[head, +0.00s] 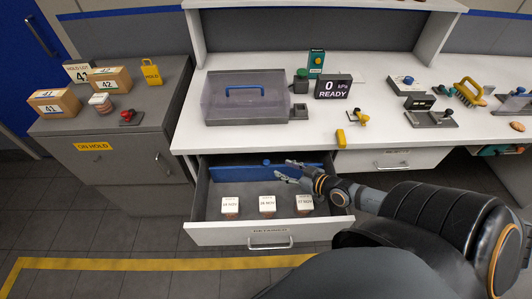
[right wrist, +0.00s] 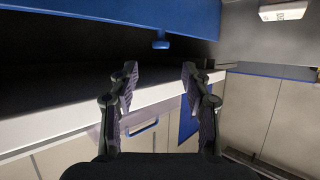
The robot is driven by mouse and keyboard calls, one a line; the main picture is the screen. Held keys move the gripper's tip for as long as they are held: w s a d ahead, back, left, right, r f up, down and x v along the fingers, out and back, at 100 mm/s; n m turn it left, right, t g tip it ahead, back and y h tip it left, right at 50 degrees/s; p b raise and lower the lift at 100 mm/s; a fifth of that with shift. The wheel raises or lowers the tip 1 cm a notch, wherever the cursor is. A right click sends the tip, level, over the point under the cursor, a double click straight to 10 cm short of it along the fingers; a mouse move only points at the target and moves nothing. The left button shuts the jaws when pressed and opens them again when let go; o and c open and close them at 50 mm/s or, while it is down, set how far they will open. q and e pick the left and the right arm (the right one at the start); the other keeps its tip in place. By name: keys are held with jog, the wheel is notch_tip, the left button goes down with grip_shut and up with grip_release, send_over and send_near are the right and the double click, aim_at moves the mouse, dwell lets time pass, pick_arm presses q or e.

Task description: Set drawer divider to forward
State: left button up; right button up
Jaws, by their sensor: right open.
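The drawer (head: 205,222) under the white bench is pulled open. Its blue divider (head: 228,174) stands across the back part, and in the right wrist view the divider (right wrist: 100,18) fills the upper left. A blue knob (head: 266,162) is on the divider; it also shows in the right wrist view (right wrist: 161,44). My right gripper (head: 284,171) is over the drawer, just right of the knob. In the right wrist view my right gripper (right wrist: 160,74) is open and empty, its fingers apart from the knob, which lies beyond the gap between them. My left gripper is out of view.
Three white-topped labelled items (head: 230,207) stand in the front of the drawer; one shows in the right wrist view (right wrist: 283,11). The bench (head: 250,137) overhangs the drawer's back. A grey cabinet (head: 130,150) stands at left. A yellow object (head: 340,139) sits at the bench edge.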

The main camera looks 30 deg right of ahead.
aim_at(268, 163)
jog(key=b+x, duration=0.6)
jog(key=x, duration=0.3)
jog(key=shift+w+f, duration=0.2)
jog(key=shift+w, duration=0.1)
jog(key=shift+w+a, duration=0.15)
jog(key=shift+w, duration=0.15)
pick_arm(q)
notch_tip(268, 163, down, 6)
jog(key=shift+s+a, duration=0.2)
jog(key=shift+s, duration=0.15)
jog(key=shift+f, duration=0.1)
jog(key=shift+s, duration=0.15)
pick_arm(e)
grip_shut()
